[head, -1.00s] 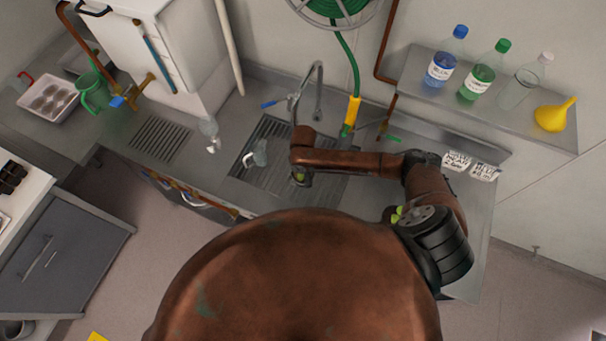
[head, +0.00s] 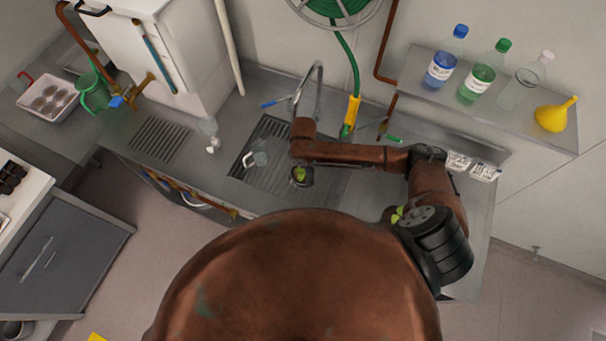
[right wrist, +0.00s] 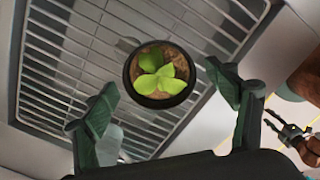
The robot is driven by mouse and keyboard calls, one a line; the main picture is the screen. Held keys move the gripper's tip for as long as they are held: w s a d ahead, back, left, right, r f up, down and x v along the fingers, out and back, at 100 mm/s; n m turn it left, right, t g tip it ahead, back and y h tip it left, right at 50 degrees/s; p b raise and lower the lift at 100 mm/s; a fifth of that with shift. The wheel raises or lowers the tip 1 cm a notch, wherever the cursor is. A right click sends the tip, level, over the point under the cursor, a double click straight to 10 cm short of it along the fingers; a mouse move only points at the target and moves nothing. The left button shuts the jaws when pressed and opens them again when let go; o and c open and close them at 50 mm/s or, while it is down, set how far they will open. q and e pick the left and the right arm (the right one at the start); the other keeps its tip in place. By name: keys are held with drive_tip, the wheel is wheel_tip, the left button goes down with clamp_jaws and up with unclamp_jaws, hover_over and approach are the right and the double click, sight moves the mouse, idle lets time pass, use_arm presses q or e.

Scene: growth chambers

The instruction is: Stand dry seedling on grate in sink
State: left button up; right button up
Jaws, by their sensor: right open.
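The seedling (head: 299,174), green leaves in a dark round pot, appears to stand upright on the slatted grate (head: 270,140) in the sink. In the right wrist view the seedling (right wrist: 158,75) lies beyond my fingertips, with bars of the grate (right wrist: 60,60) around it. My right gripper (right wrist: 165,100) is open, its two fingers apart and clear of the pot on either side. In the head view the arm hides most of this gripper. A dark pronged part at the right edge of the right wrist view looks like my left gripper (right wrist: 285,130); its jaw state is unclear.
A clear jug (head: 257,156) stands on the grate left of the seedling. A tap (head: 312,90) and green hose (head: 352,75) are behind it. A clear bottle (head: 209,130) stands left of the sink. Another green plant (head: 397,213) shows beside my right arm.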

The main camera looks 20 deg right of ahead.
wheel_tip(320, 180, up, 8)
drive_tip(key=shift+f, duration=0.1)
